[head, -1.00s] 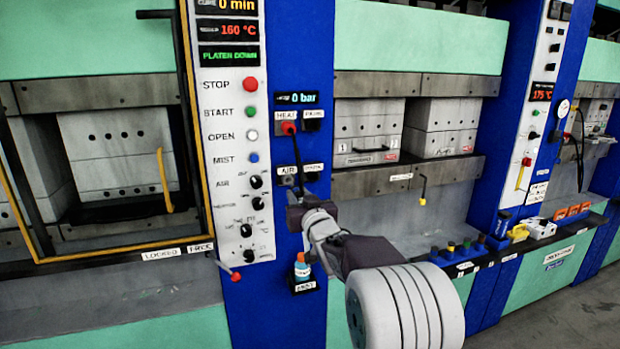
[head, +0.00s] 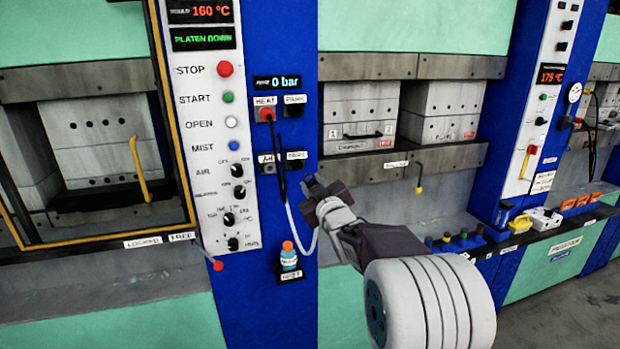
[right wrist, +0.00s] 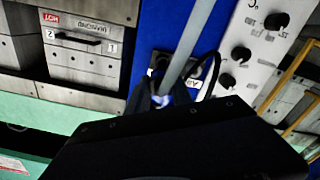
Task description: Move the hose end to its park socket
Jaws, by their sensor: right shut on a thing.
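My right gripper (head: 312,184) is at the blue column, just below and right of the lower pair of sockets. It is shut on the hose end, which its fingers mostly hide. The pale hose (head: 303,246) hangs below it in a loop. In the right wrist view the hose (right wrist: 190,45) runs up from the fingertips (right wrist: 165,97). The park socket (head: 297,164) is the right one of the lower pair, beside the air socket (head: 268,168). In the wrist view, dark sockets show close beyond the fingertips; contact cannot be told. My left gripper is out of view.
Above, a red plug (head: 266,114) with a black cable sits in the heat socket beside its own park socket (head: 293,110). The cable hangs close to the gripper. A blue bottle (head: 289,258) stands below. The control panel (head: 212,130) is left, an open press right.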

